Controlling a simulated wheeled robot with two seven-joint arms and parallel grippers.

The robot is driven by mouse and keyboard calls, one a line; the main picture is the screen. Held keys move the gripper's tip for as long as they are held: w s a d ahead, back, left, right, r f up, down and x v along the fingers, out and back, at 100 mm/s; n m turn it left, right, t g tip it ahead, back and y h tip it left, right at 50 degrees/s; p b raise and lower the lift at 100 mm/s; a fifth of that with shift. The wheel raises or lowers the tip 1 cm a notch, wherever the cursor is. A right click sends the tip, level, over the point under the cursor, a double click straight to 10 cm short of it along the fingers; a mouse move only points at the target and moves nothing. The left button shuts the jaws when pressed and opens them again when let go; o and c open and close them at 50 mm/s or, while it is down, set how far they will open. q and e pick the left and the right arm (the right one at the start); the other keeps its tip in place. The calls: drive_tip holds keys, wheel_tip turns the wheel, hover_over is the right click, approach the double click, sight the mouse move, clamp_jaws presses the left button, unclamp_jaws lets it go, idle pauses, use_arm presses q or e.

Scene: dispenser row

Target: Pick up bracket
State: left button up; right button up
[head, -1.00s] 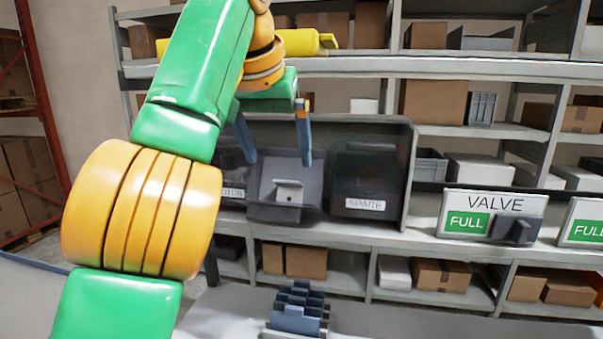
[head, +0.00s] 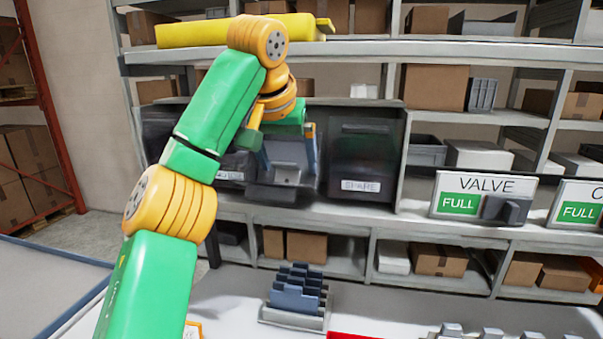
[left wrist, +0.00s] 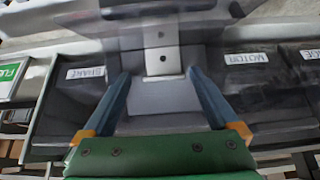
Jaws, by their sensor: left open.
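The bracket (left wrist: 162,60) is a pale grey plate with dark holes. It sits in the open middle bin (head: 262,194) of the shelf dispenser, between the bin labelled SPARE (head: 361,165) and the one labelled MOTOR (left wrist: 246,58). It also shows small in the head view (head: 288,176). My left gripper (left wrist: 158,74) is open, its two blue fingers spread on either side of the bracket in the left wrist view. I cannot tell whether the fingers touch it. The gripper (head: 289,163) reaches into the front of the bin in the head view. My right gripper is not in view.
A slotted grey rack (head: 297,292) is on the white table below. A yellow object (head: 195,33) lies on the shelf above. Dispenser side walls are close.

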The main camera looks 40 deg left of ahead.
use_arm(q)
drive_tip(key=shift+s+r, duration=0.15)
drive_tip(key=shift+s, duration=0.4)
drive_tip(key=c, duration=0.4)
drive_tip(key=shift+s+a, duration=0.1)
drive_tip(key=c, duration=0.3)
clamp_jaws()
drive_tip(key=shift+r, duration=0.1)
